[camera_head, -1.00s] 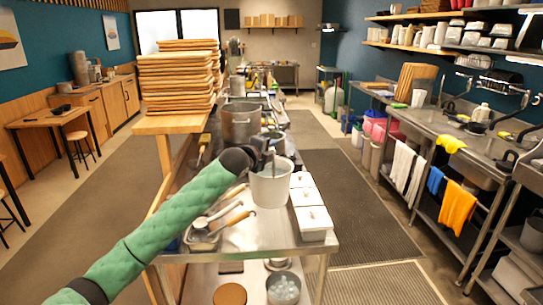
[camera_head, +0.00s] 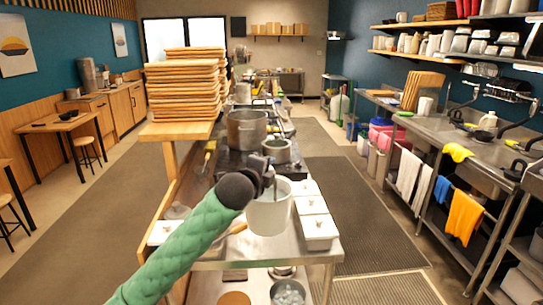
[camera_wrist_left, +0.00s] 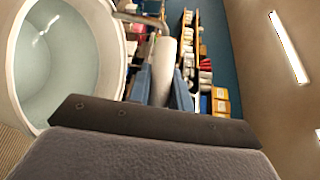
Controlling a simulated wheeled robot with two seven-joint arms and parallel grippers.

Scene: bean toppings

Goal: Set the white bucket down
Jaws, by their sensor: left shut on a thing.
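The white bucket (camera_head: 270,215) is upright at the near end of the steel counter (camera_head: 300,255), beside white lidded containers. I cannot tell whether its base touches the counter. My left gripper (camera_head: 268,172) is above the bucket's rim, shut on its handle. In the left wrist view, the blue fingers (camera_wrist_left: 162,88) close around a white handle grip (camera_wrist_left: 163,65). The bucket's rim (camera_wrist_left: 15,50) fills the left side, with pale liquid-like contents inside. My right gripper is out of view.
White lidded containers (camera_head: 319,231) stand right of the bucket. A large steel pot (camera_head: 246,130) and a smaller pot (camera_head: 277,151) stand behind it. Stacked wooden boards (camera_head: 183,95) are at the back left. My green arm hides part of the counter's left side.

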